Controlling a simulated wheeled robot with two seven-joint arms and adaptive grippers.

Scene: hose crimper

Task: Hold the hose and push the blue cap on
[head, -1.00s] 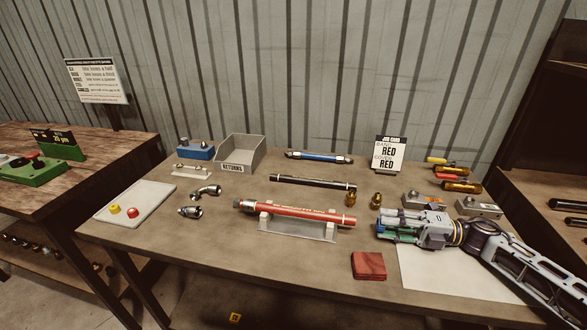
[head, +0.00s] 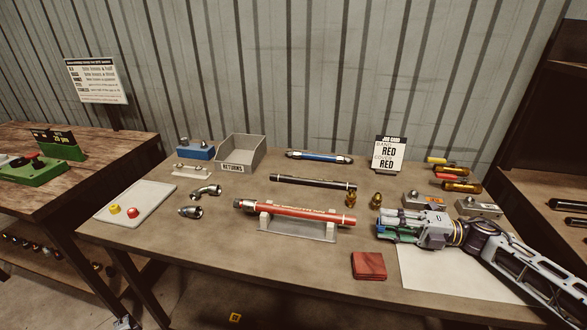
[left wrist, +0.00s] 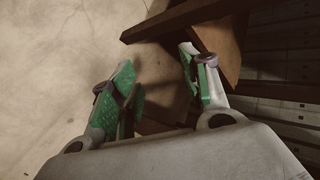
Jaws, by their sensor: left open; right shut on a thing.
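My left gripper (left wrist: 160,85) is open and empty in the left wrist view, over floor and dark beams. A bit of it seems to show at the head view's bottom edge (head: 126,322).
A black hose (head: 312,182) and a blue hose (head: 319,156) lie behind. Also on the bench are a RETURNS bin (head: 238,168), metal elbow fittings (head: 204,191), brass fittings (head: 376,200), a job card (head: 390,153) and a red cloth (head: 368,266). The bench's front left is clear.

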